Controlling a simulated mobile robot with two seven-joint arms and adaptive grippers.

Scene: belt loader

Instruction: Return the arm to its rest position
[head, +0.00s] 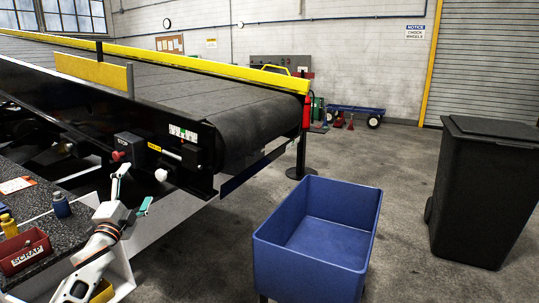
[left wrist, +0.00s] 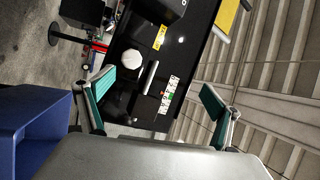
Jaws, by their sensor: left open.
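My left arm comes in at the lower left of the head view, and my left gripper (head: 134,190) is raised beside the end of the belt loader (head: 185,150). In the left wrist view the gripper (left wrist: 156,98) has its two green-padded fingers wide apart, with nothing between them. The black side of the loader (left wrist: 140,100) lies beyond the fingers, with a white round knob and labels on it. The gripper looks apart from it. My right gripper is in neither view.
A dark counter (head: 100,238) at the lower left holds a red SCRAP bin (head: 25,252) and a blue bottle (head: 61,205). An empty blue tub (head: 318,225) stands at the middle front. A black wheeled bin (head: 480,195) stands at right, with clear floor between.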

